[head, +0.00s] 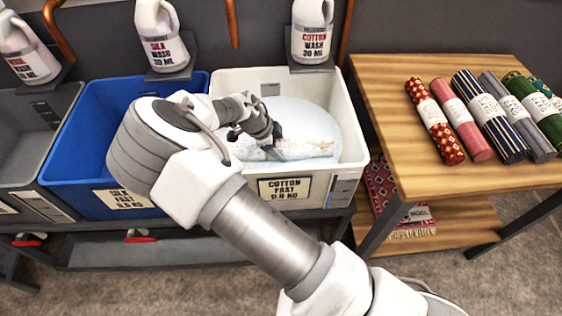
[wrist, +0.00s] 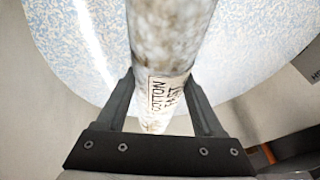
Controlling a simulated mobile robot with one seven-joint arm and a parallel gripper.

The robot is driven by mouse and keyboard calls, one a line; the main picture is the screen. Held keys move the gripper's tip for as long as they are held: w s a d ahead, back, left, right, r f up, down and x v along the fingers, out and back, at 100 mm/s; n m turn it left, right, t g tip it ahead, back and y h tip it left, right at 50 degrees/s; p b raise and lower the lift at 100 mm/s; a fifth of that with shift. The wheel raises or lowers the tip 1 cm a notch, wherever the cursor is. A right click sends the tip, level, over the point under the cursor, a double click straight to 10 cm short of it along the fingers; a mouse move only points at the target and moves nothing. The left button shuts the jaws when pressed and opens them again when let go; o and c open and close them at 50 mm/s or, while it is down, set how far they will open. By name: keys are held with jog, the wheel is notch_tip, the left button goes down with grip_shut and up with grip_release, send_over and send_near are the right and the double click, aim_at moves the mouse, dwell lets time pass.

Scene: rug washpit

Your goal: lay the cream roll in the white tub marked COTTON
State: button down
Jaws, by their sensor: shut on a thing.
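The white tub marked COTTON (head: 348,150) stands in the middle of the head view, its sign reading "COTTON FAST 0.9 KG". Pale, bluish speckled water or suds (head: 318,122) shows inside it. My gripper (head: 268,142) is down within the tub's outline, shut on the cream roll (head: 300,150). The roll lies about level, low over or at the pale surface; I cannot tell whether it touches. In the wrist view, the mottled cream roll (wrist: 165,45) runs between both fingers of my gripper (wrist: 162,95), its COTTON label facing the camera. My arm hides part of the tub's left side.
A blue tub (head: 75,155) adjoins on the left, with a grey tub (head: 30,130) beyond it. Wash bottles (head: 312,30) stand on brackets behind. A wooden table (head: 400,95) on the right holds several rolls (head: 487,115).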

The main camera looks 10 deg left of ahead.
aim_at(267, 154)
notch_tip(267, 154, down, 10)
jog(key=b, duration=0.3)
jog(key=shift+r, duration=0.25)
grip_release()
jog(key=p+v, duration=0.4)
jog(key=v, duration=0.8)
